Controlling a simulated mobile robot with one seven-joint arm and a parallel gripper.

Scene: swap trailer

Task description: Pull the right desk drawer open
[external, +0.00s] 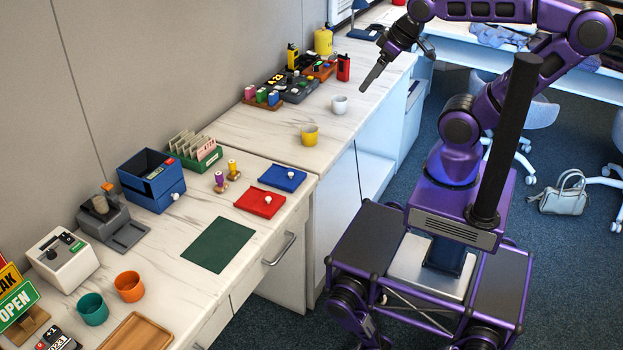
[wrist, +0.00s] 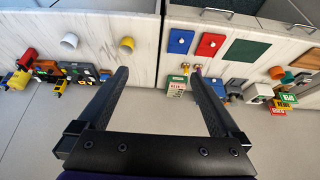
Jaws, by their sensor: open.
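The desk drawer (external: 268,262) with a curved metal handle (external: 281,249) is in the front of the near desk, below the marble-look top. It looks shut. Another drawer front (external: 216,322) shows further left, partly cut off. In the wrist view a handle (wrist: 218,12) shows at the top edge, beyond the desk top. My gripper (external: 372,78) is raised above the far counter at the upper right, well away from the drawer handle. In the wrist view my gripper (wrist: 160,71) has its two fingers wide apart with nothing between them.
On the desk top are a green mat (external: 219,245), red tray (external: 260,202), blue tray (external: 282,178) and blue box (external: 152,180). A yellow mug (external: 309,135) and white mug (external: 339,105) stand on the far counter. Chairs and a handbag (external: 563,198) are behind my base.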

